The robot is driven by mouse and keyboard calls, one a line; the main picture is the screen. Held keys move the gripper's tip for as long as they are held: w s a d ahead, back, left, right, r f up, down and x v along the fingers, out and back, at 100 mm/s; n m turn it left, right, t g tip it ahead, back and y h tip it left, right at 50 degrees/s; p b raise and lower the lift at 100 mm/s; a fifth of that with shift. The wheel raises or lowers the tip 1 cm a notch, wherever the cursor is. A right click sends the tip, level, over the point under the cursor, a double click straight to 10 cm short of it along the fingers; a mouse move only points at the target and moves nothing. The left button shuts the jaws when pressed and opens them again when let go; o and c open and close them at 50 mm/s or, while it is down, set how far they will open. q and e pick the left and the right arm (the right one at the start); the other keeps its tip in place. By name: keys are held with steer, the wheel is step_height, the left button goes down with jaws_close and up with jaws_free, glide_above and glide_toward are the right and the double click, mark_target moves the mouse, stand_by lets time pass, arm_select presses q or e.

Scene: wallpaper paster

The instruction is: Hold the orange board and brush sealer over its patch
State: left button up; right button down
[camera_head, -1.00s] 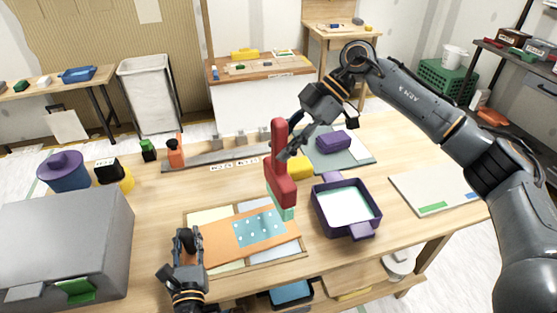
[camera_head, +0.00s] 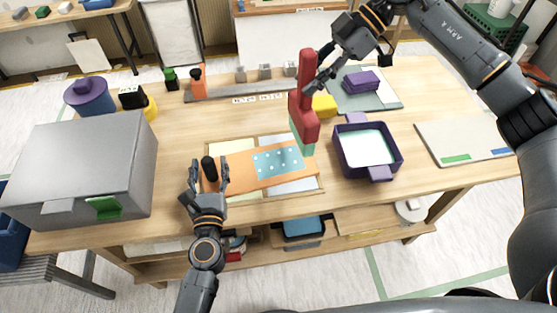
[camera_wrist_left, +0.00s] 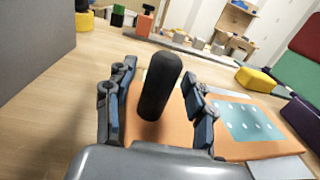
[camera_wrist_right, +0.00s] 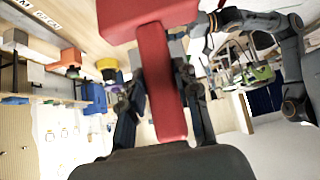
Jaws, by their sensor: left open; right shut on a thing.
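The orange board (camera_head: 240,169) lies on a pale panelled sheet on the table. Its light blue patch with white dots (camera_head: 278,162) is at the right end, and a black upright knob (camera_head: 209,168) is at the left end. My left gripper (camera_head: 208,182) is open, its fingers on either side of the knob; the left wrist view shows the knob (camera_wrist_left: 160,86) between them. My right gripper (camera_head: 320,72) is shut on the handle of the red brush (camera_head: 305,112). The brush hangs upright, its pale green tip near the patch; contact is unclear. The red handle (camera_wrist_right: 162,85) fills the right wrist view.
A purple tray (camera_head: 395,156) with pale liquid stands right of the board. A yellow block (camera_head: 324,105) and purple block (camera_head: 360,82) lie behind. A grey box (camera_head: 85,165) stands left. A white panel (camera_head: 465,142) lies far right.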

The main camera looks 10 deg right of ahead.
arm_select(q)
steer(key=s, duration=1.1)
steer(key=shift+s+a, duration=0.3)
steer(key=shift+s, duration=0.05)
